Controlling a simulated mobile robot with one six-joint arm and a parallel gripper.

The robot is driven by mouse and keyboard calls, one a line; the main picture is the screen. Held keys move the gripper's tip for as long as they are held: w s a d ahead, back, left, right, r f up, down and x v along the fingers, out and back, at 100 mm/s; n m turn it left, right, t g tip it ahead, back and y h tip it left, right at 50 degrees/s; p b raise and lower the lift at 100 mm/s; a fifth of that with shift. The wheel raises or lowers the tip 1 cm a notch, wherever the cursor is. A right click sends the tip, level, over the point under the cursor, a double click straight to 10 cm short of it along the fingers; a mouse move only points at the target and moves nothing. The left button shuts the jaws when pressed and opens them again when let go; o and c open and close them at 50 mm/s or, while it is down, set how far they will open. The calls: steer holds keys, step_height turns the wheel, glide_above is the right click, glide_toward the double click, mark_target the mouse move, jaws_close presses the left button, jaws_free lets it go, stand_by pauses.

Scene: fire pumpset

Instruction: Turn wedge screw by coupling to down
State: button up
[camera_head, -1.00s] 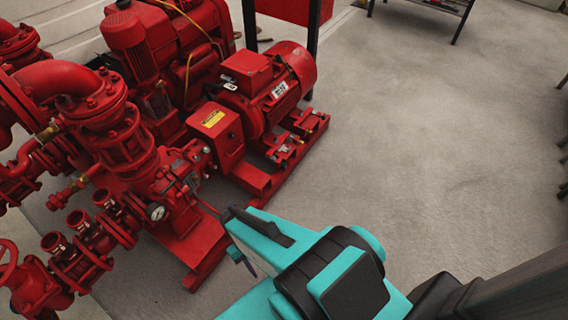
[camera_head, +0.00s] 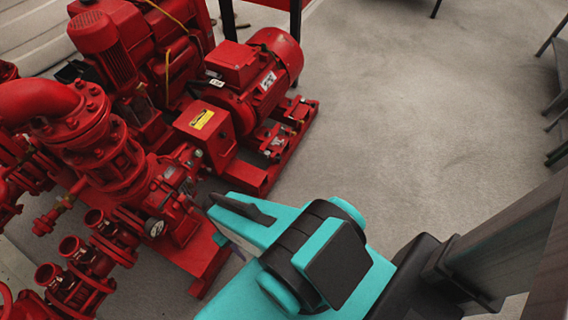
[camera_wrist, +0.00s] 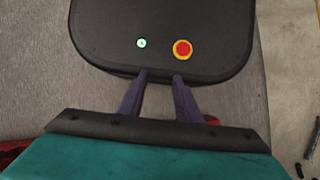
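My gripper (camera_wrist: 161,80) shows in the wrist view with two dark purple fingers apart and nothing between them. In the head view my gripper (camera_head: 236,247) is at the lower middle, beside the teal wrist and right of the red pump base; its fingers are mostly hidden. The red pumpset fills the left, with a motor (camera_head: 258,72) and a red box with a yellow label (camera_head: 205,130), apparently over the coupling area. I cannot make out the wedge screw in either view.
A pressure gauge (camera_head: 154,228) and several pipe stubs (camera_head: 85,252) stand at the lower left. The concrete floor (camera_head: 400,110) right of the pumpset is clear. Dark furniture legs (camera_head: 558,105) stand at the right edge. Small dark pieces (camera_wrist: 311,145) lie on the floor in the wrist view.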

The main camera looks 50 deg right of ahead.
steer(key=o, duration=0.3)
steer(key=shift+a, duration=0.25)
